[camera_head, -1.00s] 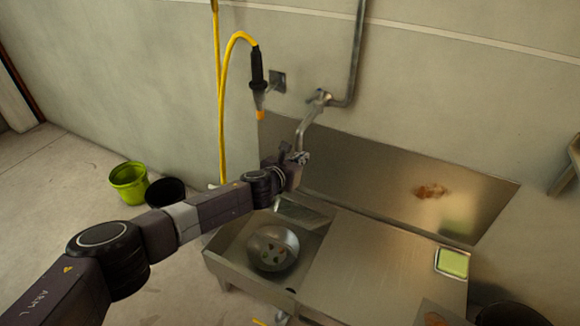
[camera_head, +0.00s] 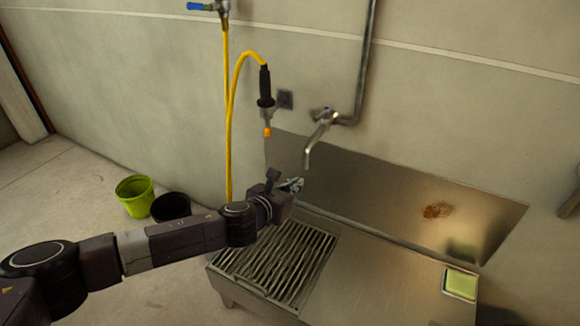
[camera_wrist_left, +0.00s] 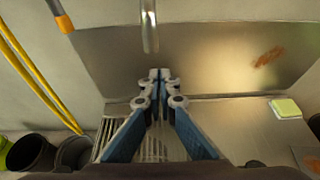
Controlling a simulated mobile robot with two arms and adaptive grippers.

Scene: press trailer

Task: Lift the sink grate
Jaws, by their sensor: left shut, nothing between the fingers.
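The sink grate (camera_head: 275,258), a frame of parallel metal bars, lies flat over the basin at the left of the steel sink unit (camera_head: 375,275). The bars also show in the left wrist view (camera_wrist_left: 152,150), partly hidden behind my fingers. My left gripper (camera_head: 296,184) is shut and empty, above the grate's back edge and below the tap spout. In the left wrist view its blue fingers (camera_wrist_left: 160,75) meet at their tips in front of the steel backsplash. The basin's inside is mostly hidden under the bars. My right gripper is not in view.
The tap (camera_head: 318,135) juts from the wall just above my left gripper. A yellow hose (camera_head: 231,130) hangs to its left. A green-yellow sponge (camera_head: 460,283) lies on the drainboard's right. Green (camera_head: 134,196) and black (camera_head: 171,207) buckets stand on the floor at left.

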